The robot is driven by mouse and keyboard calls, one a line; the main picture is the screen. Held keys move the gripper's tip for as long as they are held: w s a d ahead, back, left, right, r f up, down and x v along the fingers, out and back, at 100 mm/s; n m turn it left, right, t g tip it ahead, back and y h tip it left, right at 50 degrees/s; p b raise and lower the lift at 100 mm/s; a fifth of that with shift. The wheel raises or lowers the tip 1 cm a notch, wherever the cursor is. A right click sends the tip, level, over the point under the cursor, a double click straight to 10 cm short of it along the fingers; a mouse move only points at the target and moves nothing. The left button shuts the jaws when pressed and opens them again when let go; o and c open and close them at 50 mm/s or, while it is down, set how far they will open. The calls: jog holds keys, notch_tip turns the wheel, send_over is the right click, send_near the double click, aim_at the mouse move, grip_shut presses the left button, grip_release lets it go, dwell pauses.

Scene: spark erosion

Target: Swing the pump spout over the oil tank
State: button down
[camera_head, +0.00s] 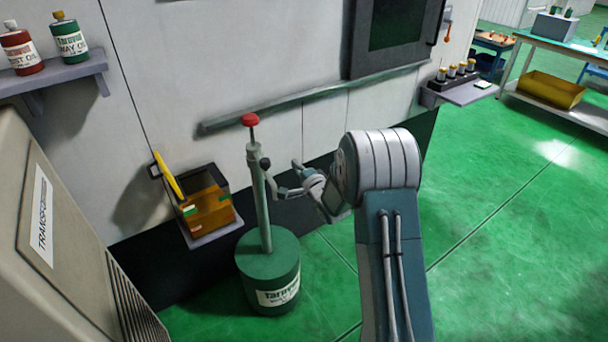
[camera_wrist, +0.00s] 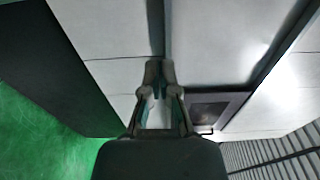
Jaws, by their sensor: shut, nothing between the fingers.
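The hand pump (camera_head: 261,210) rises upright from a green labelled drum (camera_head: 268,262). An open dark box with amber sides, apparently the oil tank (camera_head: 209,213), sits left of the pump. My gripper (camera_head: 298,164) is just right of the column, partly hidden by my arm. In the wrist view my gripper (camera_wrist: 159,72) is shut and empty, facing the wall.
A yellow piece (camera_head: 167,176) leans at the tank's left edge. A beige cabinet (camera_head: 60,235) stands at the near left. A rail (camera_head: 300,98) runs along the grey wall. A shelf (camera_head: 60,72) holds oil bottles. Green floor (camera_head: 480,220) is clear at right.

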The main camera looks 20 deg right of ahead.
aim_at(265, 166)
jog(key=a, duration=0.1)
jog(key=w+a, duration=0.1)
jog(key=a, duration=0.1)
jog(key=w+a, duration=0.1)
jog(key=a, duration=0.1)
jog(key=shift+d, duration=0.15)
jog(key=shift+s+a+m+h, duration=0.15)
jog(key=shift+a+m+h, duration=0.2)
jog(key=shift+a, duration=0.3)
jog(key=shift+a+h, duration=0.1)
jog(key=shift+h, duration=0.15)
